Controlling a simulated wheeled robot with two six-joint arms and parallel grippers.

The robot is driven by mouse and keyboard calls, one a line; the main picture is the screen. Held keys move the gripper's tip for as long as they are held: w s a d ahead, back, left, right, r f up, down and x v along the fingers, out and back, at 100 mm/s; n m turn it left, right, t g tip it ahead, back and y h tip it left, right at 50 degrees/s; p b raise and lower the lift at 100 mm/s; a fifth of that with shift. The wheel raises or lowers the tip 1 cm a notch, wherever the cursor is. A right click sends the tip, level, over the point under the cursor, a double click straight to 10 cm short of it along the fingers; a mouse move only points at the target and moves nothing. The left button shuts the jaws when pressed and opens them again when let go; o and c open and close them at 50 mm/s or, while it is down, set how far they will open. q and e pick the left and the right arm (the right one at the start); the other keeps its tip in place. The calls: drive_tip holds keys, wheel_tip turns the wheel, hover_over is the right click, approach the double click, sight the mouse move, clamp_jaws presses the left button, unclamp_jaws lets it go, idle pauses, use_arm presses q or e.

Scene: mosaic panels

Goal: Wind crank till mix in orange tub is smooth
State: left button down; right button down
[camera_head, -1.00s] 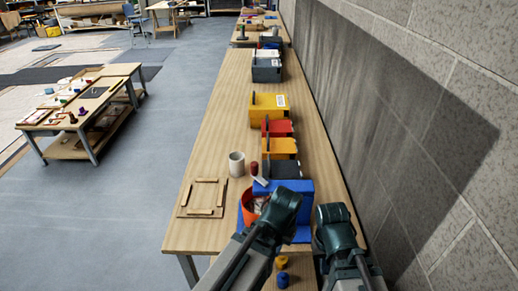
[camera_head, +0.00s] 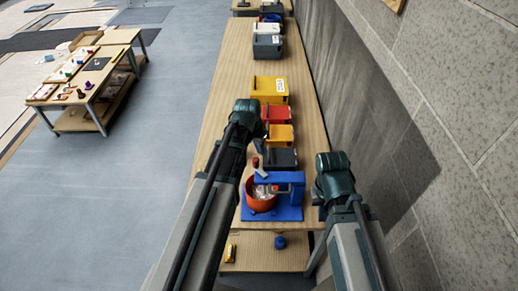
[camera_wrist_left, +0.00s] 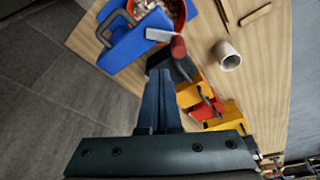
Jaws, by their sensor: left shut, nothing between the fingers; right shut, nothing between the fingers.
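The orange tub (camera_head: 262,197) stands in a blue stand (camera_head: 292,212) on the bench and holds a pale, lumpy-looking mix. A grey crank arm (camera_wrist_left: 158,35) with a red knob (camera_wrist_left: 178,47) sits above the tub's far side; the knob also shows in the head view (camera_head: 256,162). In the head view the left hand reaches past the tub. My right gripper (camera_head: 322,197) is shut and empty, right of the stand; its fingers are mostly hidden.
Yellow (camera_head: 269,88), red (camera_head: 276,114), orange (camera_head: 280,135) and dark grey bins (camera_head: 283,158) line the bench beyond the stand, along the wall. A white mug (camera_wrist_left: 228,57) stands near the crank. Blue (camera_head: 280,242) and yellow (camera_head: 231,252) items lie nearer me.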

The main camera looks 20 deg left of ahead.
use_arm(q)
drive_tip(key=w+a+m, duration=0.1)
drive_tip(key=w, duration=0.4)
drive_tip(key=w+a+b+x, duration=0.1)
drive_tip(key=b+x, duration=0.9)
drive_tip(key=s, duration=0.3)
drive_tip(key=shift+s+a+r+t+p, duration=0.3)
drive_tip(key=shift+s+r+p, duration=0.05)
drive_tip(key=shift+s, duration=0.05)
drive_tip(key=shift+s+a, duration=0.1)
